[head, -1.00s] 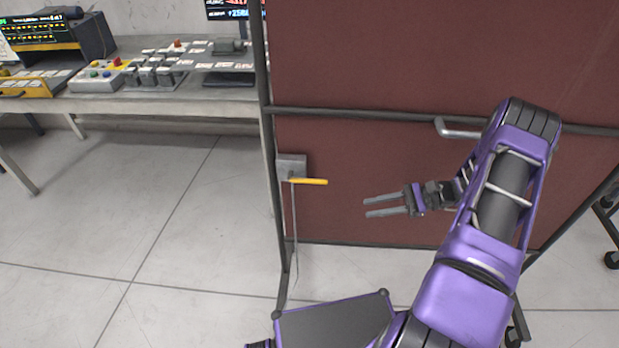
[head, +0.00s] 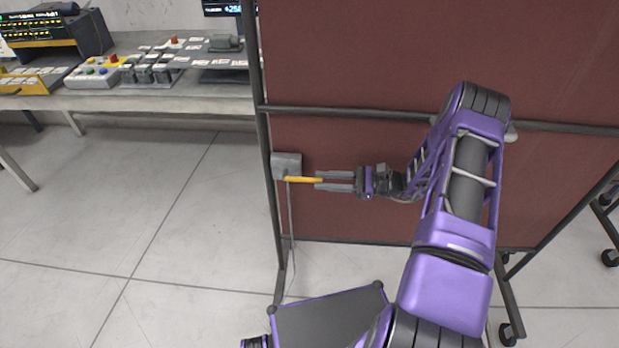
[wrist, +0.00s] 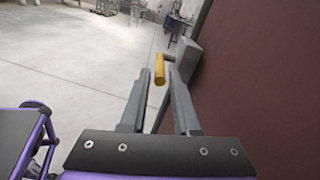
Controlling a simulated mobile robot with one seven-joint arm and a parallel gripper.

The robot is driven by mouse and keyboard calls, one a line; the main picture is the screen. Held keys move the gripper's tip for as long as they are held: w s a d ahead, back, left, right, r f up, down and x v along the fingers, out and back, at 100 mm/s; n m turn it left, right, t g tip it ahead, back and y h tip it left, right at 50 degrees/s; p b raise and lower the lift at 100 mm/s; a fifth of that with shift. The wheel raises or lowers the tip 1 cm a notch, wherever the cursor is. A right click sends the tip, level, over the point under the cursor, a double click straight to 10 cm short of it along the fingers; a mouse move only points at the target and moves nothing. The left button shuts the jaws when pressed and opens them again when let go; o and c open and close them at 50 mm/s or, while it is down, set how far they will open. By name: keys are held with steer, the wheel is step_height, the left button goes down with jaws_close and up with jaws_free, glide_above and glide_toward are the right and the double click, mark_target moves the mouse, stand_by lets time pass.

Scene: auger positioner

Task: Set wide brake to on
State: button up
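The brake shows as a yellow lever handle (head: 303,180) on a grey box (head: 287,163) fixed to the left post of a dark red panel. The handle sticks out to the right, about level. My gripper (head: 317,181) is at the handle's right end. In the wrist view the handle (wrist: 160,69) lies between the tips of my open gripper (wrist: 161,80), with gaps visible on both sides. The grey box (wrist: 186,58) is just beyond the right finger. I see no on or off marking.
The dark red panel (head: 400,60) stands close along my arm, with a dark rail (head: 350,113) across it. A thin cable hangs below the box. A workbench (head: 150,98) with control boxes is at the back left. The floor (head: 130,210) to the left is clear.

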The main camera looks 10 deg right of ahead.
mark_target(287, 178)
steer(key=shift+x, duration=2.15)
steer(key=shift+c, duration=0.3)
jaws_close()
